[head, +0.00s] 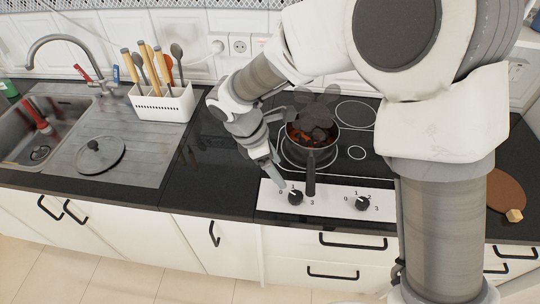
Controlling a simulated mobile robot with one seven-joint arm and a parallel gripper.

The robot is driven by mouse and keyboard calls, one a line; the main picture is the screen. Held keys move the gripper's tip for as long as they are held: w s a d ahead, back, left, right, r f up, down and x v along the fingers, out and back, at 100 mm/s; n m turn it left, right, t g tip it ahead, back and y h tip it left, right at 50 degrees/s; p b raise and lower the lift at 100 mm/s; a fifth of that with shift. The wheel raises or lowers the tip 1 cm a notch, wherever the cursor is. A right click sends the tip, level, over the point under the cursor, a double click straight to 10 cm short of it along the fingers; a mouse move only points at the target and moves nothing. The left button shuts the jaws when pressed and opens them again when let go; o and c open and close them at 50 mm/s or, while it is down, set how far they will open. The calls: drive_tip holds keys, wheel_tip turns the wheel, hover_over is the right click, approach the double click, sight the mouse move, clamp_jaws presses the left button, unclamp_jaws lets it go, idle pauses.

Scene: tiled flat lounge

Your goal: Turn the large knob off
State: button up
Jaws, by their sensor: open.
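A white control panel (328,206) at the front of the black hob has two dark round knobs, each with printed numbers from 0 to 3. The left knob (295,197) is close to my gripper and the right knob (362,203) stands farther right. They look alike in size here, and I cannot tell their exact settings. My gripper (274,174) is open, pointing down just up and left of the left knob. I see no clear contact with it. A pan (323,141) with dark smoke and red-orange contents sits on the hob.
The pan's dark handle (311,178) reaches forward to the panel, just right of the left knob. A white utensil holder (163,102) and a lid (100,155) are left, by the sink. A round brown board (505,190) lies at right.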

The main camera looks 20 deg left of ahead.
drive_tip(key=shift+v, duration=2.1)
drive_tip(key=s+d+r+m+y, duration=0.1)
drive_tip(key=s+d+r+m, duration=0.1)
drive_tip(key=d+r+m, duration=0.8)
drive_tip(key=s+d+r+m+y, duration=0.1)
drive_tip(key=d+r+m, duration=0.35)
drive_tip(key=d, duration=0.85)
drive_tip(key=s+d+m+t+y, duration=0.2)
drive_tip(key=s+d+m+t, duration=0.1)
drive_tip(key=s+d+m, duration=0.4)
drive_tip(key=shift+r+m, duration=0.45)
drive_tip(key=shift+m, duration=0.7)
drive_tip(key=shift+c, duration=0.2)
